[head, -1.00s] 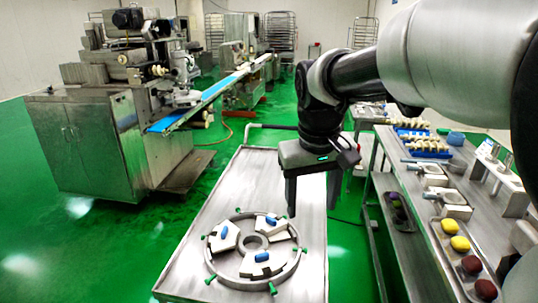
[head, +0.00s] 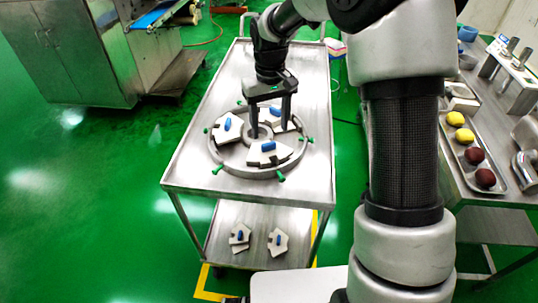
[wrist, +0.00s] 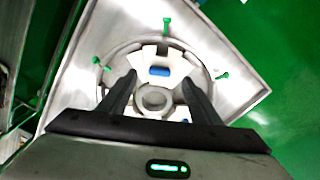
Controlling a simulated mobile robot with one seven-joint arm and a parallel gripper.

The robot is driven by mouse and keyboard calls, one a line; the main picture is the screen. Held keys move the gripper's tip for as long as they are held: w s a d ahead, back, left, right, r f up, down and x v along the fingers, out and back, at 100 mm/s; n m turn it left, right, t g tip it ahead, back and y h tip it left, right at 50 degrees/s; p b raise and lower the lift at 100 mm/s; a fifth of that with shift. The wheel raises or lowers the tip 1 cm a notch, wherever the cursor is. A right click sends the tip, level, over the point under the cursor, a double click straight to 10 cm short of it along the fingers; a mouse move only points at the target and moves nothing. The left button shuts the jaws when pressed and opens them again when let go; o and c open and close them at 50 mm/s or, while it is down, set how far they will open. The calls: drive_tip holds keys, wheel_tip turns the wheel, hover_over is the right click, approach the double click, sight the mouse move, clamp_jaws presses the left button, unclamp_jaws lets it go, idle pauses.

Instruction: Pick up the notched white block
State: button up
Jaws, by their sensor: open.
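White blocks with blue grips sit in a round metal ring (head: 222,163) on the cart top: a front block (head: 262,159), a left block (head: 222,137) and a back block (head: 290,123) partly hidden by my gripper (head: 268,125). Their edges look stepped or notched. Two more notched white blocks, a left one (head: 240,247) and a right one (head: 275,246), lie on the lower shelf. I cannot tell which block the task means. My gripper is open and empty over the ring. In the wrist view its fingers (wrist: 158,80) point toward one white block (wrist: 160,55) with a blue grip.
The metal cart (head: 195,165) has a raised rim, and green knobs (head: 278,174) stick out around the ring. A bench on the right holds a tray (head: 470,150) of yellow and dark balls. A steel machine cabinet (head: 75,55) stands on the left.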

sight(269, 143)
drive_tip(key=shift+w+a+f, duration=0.1)
drive_tip(key=shift+w+f, duration=0.05)
drive_tip(key=shift+f, duration=1.6)
drive_tip(key=shift+w+a+f, duration=0.1)
drive_tip(key=shift+w+f, duration=0.05)
drive_tip(key=shift+f, duration=1.55)
clamp_jaws()
